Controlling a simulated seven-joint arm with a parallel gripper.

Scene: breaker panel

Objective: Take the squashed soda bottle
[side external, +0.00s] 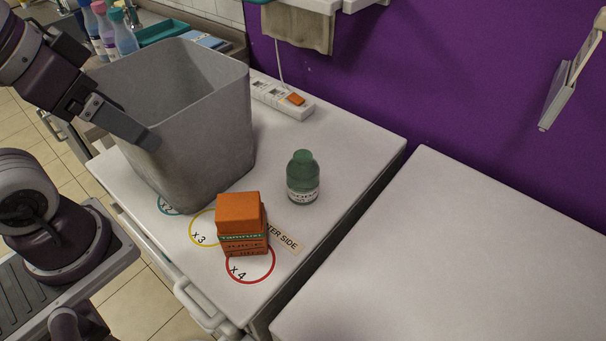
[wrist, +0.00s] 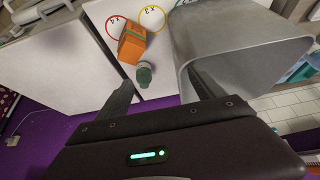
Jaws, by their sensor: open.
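A short green bottle (side external: 302,178) with a white label stands upright on the white counter, right of the grey bin. It also shows in the wrist view (wrist: 144,74), between my two fingers but farther off. My gripper (side external: 148,140) is at the near left side of the bin in the side view, above the counter and well apart from the bottle. In the wrist view my gripper (wrist: 165,88) has its fingers spread wide with nothing between them at their tips. Part of the gripper is hidden in the side view.
The tall grey bin (side external: 190,130) stands between my gripper and the bottle. An orange carton (side external: 241,222) stands on the counter near printed circles. A power strip (side external: 283,100) lies behind. The right-hand white counter (side external: 450,250) is bare, across a gap.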

